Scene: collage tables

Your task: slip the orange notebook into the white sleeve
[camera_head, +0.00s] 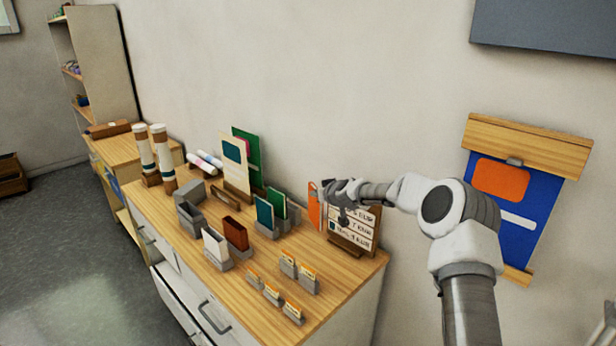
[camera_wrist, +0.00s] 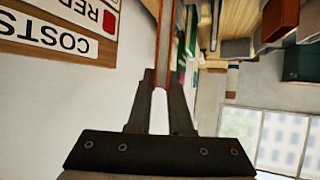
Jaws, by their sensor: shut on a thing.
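The orange notebook (camera_head: 314,206) is upright in my gripper (camera_head: 327,190), above the back right of the wooden table. In the wrist view the notebook (camera_wrist: 164,45) shows edge-on, an orange cover with a pale page edge, between the two fingers (camera_wrist: 160,82). The gripper is shut on it. The white sleeve (camera_head: 215,246) appears to be the upright white piece in a grey holder near the table's front edge, left of and nearer than the notebook, and well apart from it. Its opening is too small to make out.
A brown-red sleeve (camera_head: 235,233) stands right beside the white one. Teal and green pieces (camera_head: 265,214) stand in holders behind. A lettered sign (camera_head: 352,232) stands close to my gripper. Small card holders (camera_head: 288,264) fill the front right. A bare strip of table (camera_head: 345,275) lies at right.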

